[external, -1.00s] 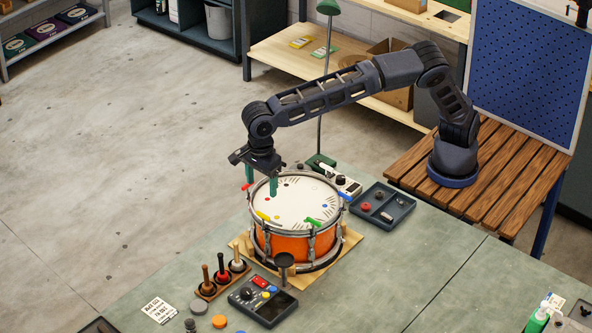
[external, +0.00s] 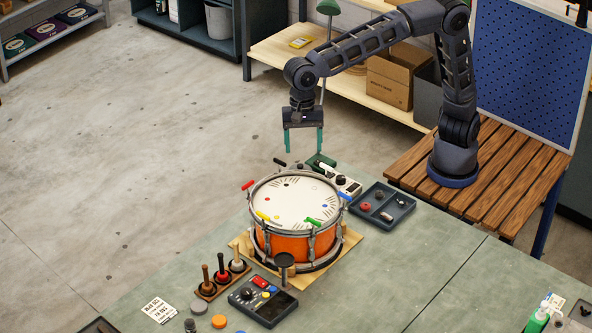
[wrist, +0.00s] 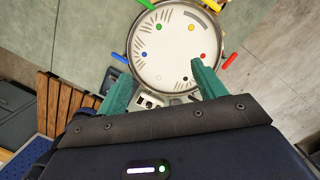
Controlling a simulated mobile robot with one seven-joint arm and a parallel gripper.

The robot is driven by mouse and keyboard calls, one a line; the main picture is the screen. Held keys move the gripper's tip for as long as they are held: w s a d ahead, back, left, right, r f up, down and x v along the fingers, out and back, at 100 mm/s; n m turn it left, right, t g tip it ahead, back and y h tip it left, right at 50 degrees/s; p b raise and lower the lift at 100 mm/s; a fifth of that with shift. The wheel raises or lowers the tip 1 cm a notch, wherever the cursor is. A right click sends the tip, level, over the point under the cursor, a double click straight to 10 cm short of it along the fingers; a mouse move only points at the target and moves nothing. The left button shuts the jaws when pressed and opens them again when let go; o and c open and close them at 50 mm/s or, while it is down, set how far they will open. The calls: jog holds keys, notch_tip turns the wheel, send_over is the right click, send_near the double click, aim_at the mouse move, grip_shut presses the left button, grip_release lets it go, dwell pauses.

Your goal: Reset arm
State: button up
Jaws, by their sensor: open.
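My gripper (external: 303,148) hangs with its green fingers pointing down, above and behind the drum. Its two fingers are apart with nothing between them. In the wrist view the fingers of my gripper (wrist: 158,82) also stand apart and empty, with the drum beyond them. The orange drum (external: 283,245) sits upright on a wooden base (external: 343,246) on the bench. Its white head (external: 290,200) carries coloured dots, and coloured handles stick out around the rim. The drum head also shows in the wrist view (wrist: 172,50).
A dark tray (external: 398,205) with small parts lies right of the drum. A control box (external: 262,301), a rack of upright tools (external: 222,279) and a white card (external: 160,310) lie in front. The slatted wooden table (external: 497,180) is at right. The right bench surface is largely clear.

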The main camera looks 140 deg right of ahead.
jog(key=s+a+r+n+t, duration=0.1)
jog(key=s+a+n, duration=0.35)
jog(key=s, duration=0.35)
jog(key=s+a+r+n, duration=0.2)
jog(key=s+a+n, duration=0.1)
jog(key=s+n, duration=0.3)
jog(key=s+a+r+n+t, duration=0.1)
jog(key=s+a+n, duration=0.25)
jog(key=s, duration=0.55)
jog(key=s+a+f+n, duration=0.3)
jog(key=s+n, duration=0.3)
jog(key=s, duration=0.3)
jog(key=s+a+f+n+t+h, duration=0.1)
jog(key=s+a+f+n, duration=0.2)
jog(key=s+n, duration=0.4)
jog(key=shift+s+f, duration=0.55)
jog(key=shift+s, duration=0.75)
